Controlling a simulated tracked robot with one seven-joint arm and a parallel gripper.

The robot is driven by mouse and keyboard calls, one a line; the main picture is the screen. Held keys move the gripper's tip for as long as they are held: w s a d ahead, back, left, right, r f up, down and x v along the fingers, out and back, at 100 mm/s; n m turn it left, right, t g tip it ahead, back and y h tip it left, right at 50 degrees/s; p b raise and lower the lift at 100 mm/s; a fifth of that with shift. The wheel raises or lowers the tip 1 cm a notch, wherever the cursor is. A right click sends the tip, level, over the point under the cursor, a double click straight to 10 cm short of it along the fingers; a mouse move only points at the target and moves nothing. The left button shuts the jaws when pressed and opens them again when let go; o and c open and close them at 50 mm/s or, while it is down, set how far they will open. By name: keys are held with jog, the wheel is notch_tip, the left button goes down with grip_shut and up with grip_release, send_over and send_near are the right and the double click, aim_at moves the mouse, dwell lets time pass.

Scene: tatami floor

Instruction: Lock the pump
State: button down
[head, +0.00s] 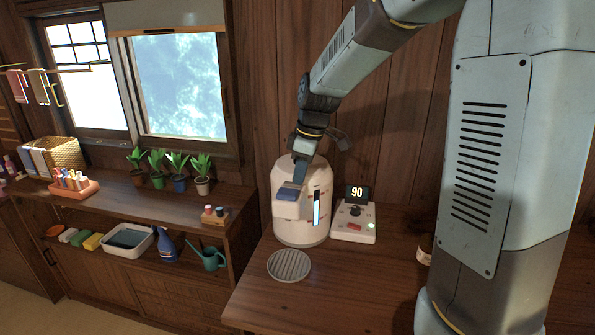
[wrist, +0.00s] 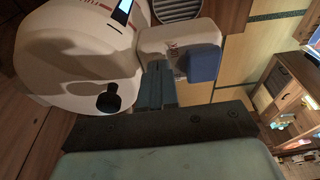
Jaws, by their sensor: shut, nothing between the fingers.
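The pump is part of a white dispenser pot (head: 300,228) on the wooden counter, with a blue level strip on its front. A blue pad (head: 288,194) sits on its spout head; it also shows in the wrist view (wrist: 203,64). In the wrist view a black knob (wrist: 109,100) stands on the pot's white top (wrist: 75,60). My gripper (head: 298,178) is shut and empty over the top of the pot. In the wrist view its fingers (wrist: 157,80) point at the white spout head, right of the knob. I cannot tell whether they touch it.
A control box (head: 354,222) with a display reading 90 stands right of the pot. A round drip grate (head: 289,265) lies in front. The front of the counter is clear.

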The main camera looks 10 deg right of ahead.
jog(key=shift+s+d+f, duration=0.35)
jog(key=shift+d+f, duration=0.2)
jog(key=shift+f, duration=0.05)
jog(key=shift+w+a+r, duration=0.2)
jog(key=shift+a+r, duration=0.05)
jog(key=shift+a, duration=0.45)
jog(key=shift+w+r, duration=0.15)
jog(key=shift+r, duration=0.2)
jog(key=s+d+r, duration=0.2)
jog(key=d+r, duration=0.4)
jog(key=r, duration=0.5)
jog(key=s+d+m+t+h, duration=0.1)
jog(key=s+d+m+t, duration=0.1)
jog(key=s+m, duration=0.5)
jog(key=s+d+f+m+t+h, duration=0.1)
jog(key=s+d+m, duration=0.3)
jog(key=s, duration=1.1)
jog(key=shift+s+f+m+t, duration=0.2)
jog(key=shift+m+t, duration=0.6)
jog(key=shift+m, duration=0.6)
